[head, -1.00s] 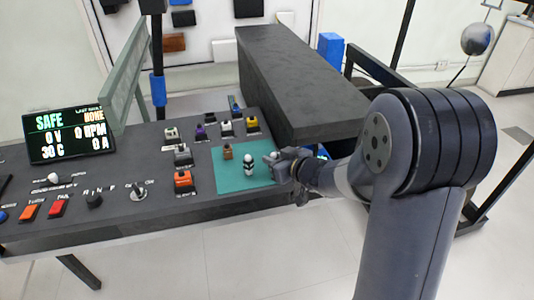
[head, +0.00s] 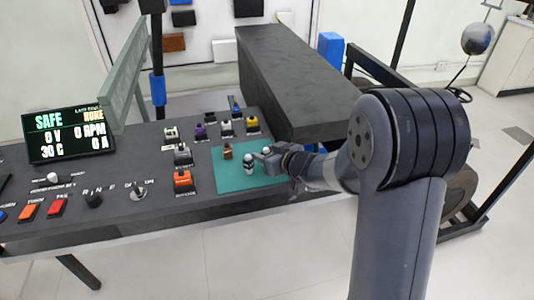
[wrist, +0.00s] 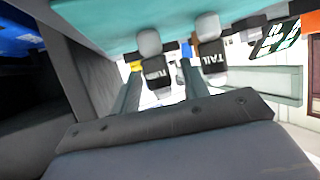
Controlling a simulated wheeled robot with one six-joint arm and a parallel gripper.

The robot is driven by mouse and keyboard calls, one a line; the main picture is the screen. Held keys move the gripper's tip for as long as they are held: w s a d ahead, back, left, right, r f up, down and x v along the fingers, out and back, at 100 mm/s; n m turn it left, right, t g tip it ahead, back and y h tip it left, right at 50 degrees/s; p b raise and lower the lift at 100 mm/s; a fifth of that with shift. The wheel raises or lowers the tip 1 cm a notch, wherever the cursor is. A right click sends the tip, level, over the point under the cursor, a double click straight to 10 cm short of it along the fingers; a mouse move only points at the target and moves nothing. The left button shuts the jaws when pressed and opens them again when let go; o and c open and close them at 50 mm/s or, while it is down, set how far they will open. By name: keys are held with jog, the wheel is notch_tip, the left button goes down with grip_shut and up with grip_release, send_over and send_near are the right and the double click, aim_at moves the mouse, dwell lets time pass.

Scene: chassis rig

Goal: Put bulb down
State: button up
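A bulb marked TURN (wrist: 155,68) stands on the teal mat (head: 232,180), near the mat's right side; it also shows in the head view (head: 266,154). My gripper (head: 275,157) is just right of it. In the wrist view, which looks upside down, my two fingers (wrist: 160,85) are spread on either side of the TURN bulb, with a gap visible on the right side. The gripper looks open. A second bulb, marked TAIL (wrist: 212,60), stands beside it, outside the fingers; in the head view it is the black-and-white one (head: 248,162).
A small brown piece (head: 227,151) stands at the back of the mat. Several switch blocks, including an orange one (head: 182,178), line the panel to the left. A dark raised block (head: 300,85) rises behind the mat. The mat's front is bare.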

jog(key=shift+r, duration=0.3)
jog(key=p+v, duration=0.2)
jog(key=v, duration=1)
jog(key=shift+w+f, duration=0.1)
jog(key=shift+w, duration=0.05)
jog(key=b+x, duration=0.2)
jog(key=x, duration=0.9)
jog(key=shift+w+a+f, duration=0.1)
jog(key=shift+a+f, duration=0.15)
jog(key=shift+f, duration=0.05)
jog(key=shift+r, duration=0.15)
jog(key=shift+s+d, duration=1)
jog(key=shift+s, duration=0.2)
